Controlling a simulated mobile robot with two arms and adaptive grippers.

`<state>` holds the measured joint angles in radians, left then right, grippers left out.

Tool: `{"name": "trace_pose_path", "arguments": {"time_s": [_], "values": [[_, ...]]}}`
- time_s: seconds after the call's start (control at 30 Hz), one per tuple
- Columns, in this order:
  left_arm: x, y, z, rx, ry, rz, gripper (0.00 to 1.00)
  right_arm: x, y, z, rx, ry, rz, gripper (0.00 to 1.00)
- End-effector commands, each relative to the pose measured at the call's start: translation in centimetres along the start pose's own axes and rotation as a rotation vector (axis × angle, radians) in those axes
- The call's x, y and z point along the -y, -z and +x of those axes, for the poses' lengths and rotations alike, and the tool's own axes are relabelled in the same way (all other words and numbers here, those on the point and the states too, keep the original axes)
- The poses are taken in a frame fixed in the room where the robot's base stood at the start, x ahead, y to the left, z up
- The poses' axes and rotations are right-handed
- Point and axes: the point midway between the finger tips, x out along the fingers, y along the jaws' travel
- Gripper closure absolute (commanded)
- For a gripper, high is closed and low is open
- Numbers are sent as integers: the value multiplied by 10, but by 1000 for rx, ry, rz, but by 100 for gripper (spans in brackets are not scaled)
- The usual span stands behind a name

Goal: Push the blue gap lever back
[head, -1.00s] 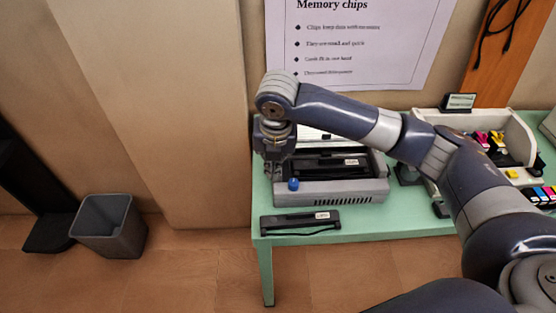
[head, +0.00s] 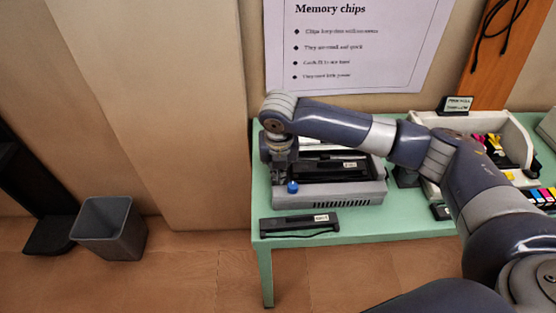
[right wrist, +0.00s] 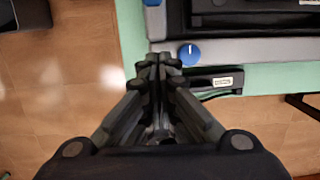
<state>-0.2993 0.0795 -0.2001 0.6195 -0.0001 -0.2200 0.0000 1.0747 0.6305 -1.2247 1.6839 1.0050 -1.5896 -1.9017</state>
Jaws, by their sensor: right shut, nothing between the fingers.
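The blue gap lever shows as a round blue knob (head: 292,187) at the front left corner of the grey printer (head: 345,193). In the right wrist view the blue knob (right wrist: 190,54) has a white mark and sits just ahead and to the right of the fingertips. My right gripper (right wrist: 159,64) is shut and empty, pointing down beside the printer's left end. In the head view the right gripper (head: 281,177) is small and dark, just left of the knob; I cannot tell whether it touches. My left gripper is out of view.
A black cartridge-like part (head: 300,224) lies on the green table (head: 400,221) in front of the printer. A beige tray with coloured cartridges (head: 505,126) stands to the right. A grey bin (head: 104,231) is on the floor at left.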

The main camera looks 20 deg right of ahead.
Motion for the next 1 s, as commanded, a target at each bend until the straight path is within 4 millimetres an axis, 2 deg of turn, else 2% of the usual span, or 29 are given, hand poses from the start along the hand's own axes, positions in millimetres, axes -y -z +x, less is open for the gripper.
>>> {"name": "trace_pose_path", "arguments": {"time_s": [0.2, 0.23, 0.3, 0.5, 1.0], "values": [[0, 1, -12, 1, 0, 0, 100, 0, 1, 45, -3, 2, 0, 100], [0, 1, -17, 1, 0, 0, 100, -1, -10, 36, 5, -1, 4, 100], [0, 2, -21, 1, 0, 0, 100, -1, -20, 32, 4, -1, 3, 100], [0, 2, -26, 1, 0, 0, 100, 0, -35, 29, 1, 0, 0, 100], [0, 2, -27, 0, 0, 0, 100, 0, -38, 28, -3, -1, 0, 100]]}}
